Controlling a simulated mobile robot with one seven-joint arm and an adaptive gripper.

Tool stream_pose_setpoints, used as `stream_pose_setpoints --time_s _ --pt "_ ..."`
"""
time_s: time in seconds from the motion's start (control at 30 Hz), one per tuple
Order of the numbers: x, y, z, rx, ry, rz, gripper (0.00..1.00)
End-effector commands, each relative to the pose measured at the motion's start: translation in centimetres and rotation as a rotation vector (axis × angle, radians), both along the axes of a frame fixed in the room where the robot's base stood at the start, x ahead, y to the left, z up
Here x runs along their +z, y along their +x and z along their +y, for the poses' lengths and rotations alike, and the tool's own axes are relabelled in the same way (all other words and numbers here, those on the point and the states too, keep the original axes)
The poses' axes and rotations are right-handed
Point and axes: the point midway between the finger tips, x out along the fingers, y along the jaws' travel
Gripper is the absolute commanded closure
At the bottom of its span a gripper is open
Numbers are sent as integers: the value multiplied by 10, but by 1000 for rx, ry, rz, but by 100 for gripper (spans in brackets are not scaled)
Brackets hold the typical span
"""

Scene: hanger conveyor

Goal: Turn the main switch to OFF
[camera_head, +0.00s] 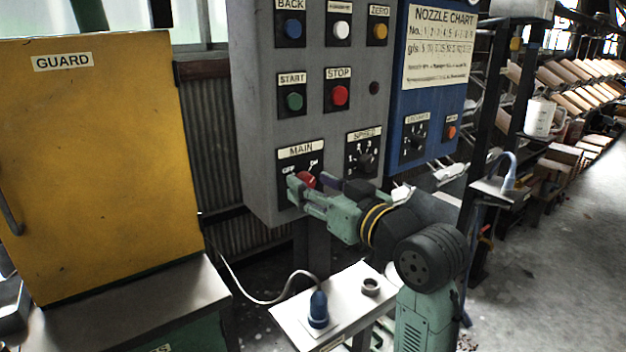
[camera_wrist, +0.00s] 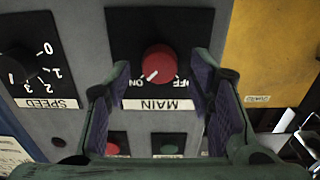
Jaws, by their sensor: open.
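The main switch is a red round knob (camera_head: 306,180) on a black plate labelled MAIN, low on the grey control panel (camera_head: 258,130). The wrist view shows the red knob (camera_wrist: 160,60) upside down, with the OFF and ON marks beside it. The white line on the knob points toward ON. My gripper (camera_head: 309,187) is open in front of the switch. In the wrist view my gripper (camera_wrist: 160,78) has one finger on each side of the knob, with visible gaps. I cannot tell how deep the fingertips reach.
The SPEED dial (camera_head: 365,162) sits close to the right of the switch. START (camera_head: 294,101) and STOP (camera_head: 339,95) buttons are above it. A blue nozzle panel (camera_head: 420,100) is at right, a yellow guard (camera_head: 100,160) at left. A small table (camera_head: 345,300) stands below.

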Motion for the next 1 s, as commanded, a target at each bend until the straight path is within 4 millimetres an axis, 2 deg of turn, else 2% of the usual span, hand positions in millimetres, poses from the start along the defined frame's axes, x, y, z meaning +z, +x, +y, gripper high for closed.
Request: stream_pose_setpoints --time_s 0.37,1.0 --pt "0 6 4 0 1 -1 52" --pt "0 5 4 0 1 -1 94"
